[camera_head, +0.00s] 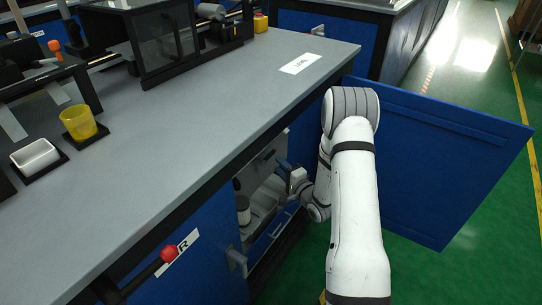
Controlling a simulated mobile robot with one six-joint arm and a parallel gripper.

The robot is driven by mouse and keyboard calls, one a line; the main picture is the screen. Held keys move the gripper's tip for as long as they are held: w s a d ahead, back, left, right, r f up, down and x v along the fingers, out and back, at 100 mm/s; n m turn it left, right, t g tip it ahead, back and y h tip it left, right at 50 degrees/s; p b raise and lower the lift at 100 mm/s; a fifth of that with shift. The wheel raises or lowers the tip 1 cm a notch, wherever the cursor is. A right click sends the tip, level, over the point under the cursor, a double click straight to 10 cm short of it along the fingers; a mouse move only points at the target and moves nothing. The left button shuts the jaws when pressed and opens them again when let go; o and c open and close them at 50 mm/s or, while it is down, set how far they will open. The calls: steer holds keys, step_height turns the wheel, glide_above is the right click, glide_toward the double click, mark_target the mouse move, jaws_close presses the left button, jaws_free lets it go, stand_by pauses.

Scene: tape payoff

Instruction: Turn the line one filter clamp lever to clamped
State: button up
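My white arm reaches down at the right of the bench and bends in toward an open blue cabinet under the worktop. My gripper (289,172) is at the cabinet opening, small and partly hidden by my arm and the cabinet edge. I cannot tell whether its fingers are open or shut, or whether it touches anything. Inside the cabinet is a white and dark cylinder (243,207), perhaps a filter housing, with grey parts beside it. I cannot clearly make out the line one filter clamp lever or its position.
The blue cabinet door (445,150) stands wide open at right of my arm. A red-knobbed black lever (150,270) juts out at the front, near a label with R. A yellow cup (79,122) and white tray (36,158) are on the grey worktop (190,140). Green floor is clear.

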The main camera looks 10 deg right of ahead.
mark_target(271, 156)
steer(key=b+x, duration=0.2)
steer(key=x, duration=0.5)
steer(key=shift+w+r, duration=0.15)
steer(key=shift+w, duration=0.05)
jaws_close()
stand_by(0.4)
